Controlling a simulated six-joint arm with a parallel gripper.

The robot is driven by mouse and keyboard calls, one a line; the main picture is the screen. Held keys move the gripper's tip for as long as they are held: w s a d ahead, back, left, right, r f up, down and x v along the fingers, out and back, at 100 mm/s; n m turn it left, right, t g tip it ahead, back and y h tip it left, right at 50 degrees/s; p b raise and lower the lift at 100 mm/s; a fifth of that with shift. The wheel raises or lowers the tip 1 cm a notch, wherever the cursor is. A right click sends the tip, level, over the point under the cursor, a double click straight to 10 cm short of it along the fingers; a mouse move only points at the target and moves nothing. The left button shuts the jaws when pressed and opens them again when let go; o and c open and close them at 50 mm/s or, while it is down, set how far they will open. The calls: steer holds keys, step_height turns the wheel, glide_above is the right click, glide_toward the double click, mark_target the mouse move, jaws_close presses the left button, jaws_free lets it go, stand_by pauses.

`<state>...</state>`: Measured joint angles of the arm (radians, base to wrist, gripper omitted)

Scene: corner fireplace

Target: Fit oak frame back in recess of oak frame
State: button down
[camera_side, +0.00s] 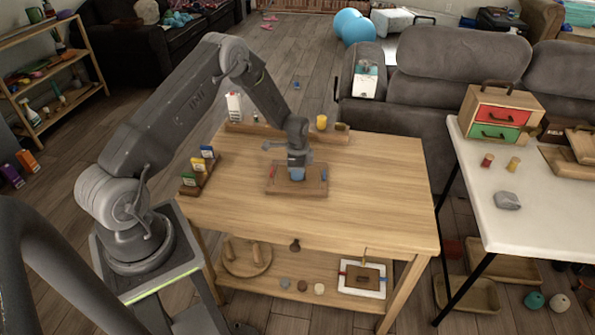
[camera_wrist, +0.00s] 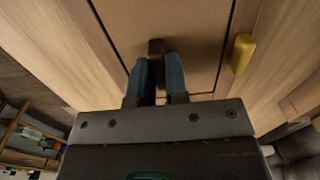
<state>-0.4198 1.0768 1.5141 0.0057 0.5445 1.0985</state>
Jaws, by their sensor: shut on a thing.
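The oak frame (camera_side: 312,190) lies flat on the wooden table, below my gripper (camera_side: 296,173). In the wrist view its pale oak border (camera_wrist: 88,38) runs beside the frame back (camera_wrist: 200,30), a flat tan panel with a dark line along its edges. My gripper (camera_wrist: 160,78) is shut on a small brown tab (camera_wrist: 156,47) of the frame back. The panel lies within the border's outline; I cannot tell whether it sits fully down in the recess. A yellow rounded piece (camera_wrist: 242,54) is on the border at the right. In the side view my gripper hides most of the panel.
A rack with several coloured cards (camera_side: 200,170) stands left of the frame. A wooden strip (camera_side: 260,129) with a white box and a yellow cylinder (camera_side: 322,122) lies behind it. The table's front and right are clear. A white table (camera_side: 520,220) stands at right.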

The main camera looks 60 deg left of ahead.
steer(key=shift+f, duration=0.1)
steer(key=c, duration=1.1)
jaws_free()
steer(key=shift+o, duration=0.2)
steer(key=s+d+r+n+t, duration=0.1)
steer(key=d+r, duration=0.2)
steer(key=r, duration=0.9)
steer(key=s+d+r+n, duration=0.1)
steer(key=s+d+r, duration=0.15)
steer(key=r, duration=1.05)
steer(key=s+d+r+n+t, duration=0.3)
steer(key=s+d+r, duration=0.8)
steer(key=s+r, duration=0.15)
steer(key=s+d+n+t, duration=0.1)
steer(key=s+d, duration=0.3)
steer(key=s, duration=0.6)
steer(key=shift+n+t, duration=0.3)
steer(key=shift+n, duration=0.6)
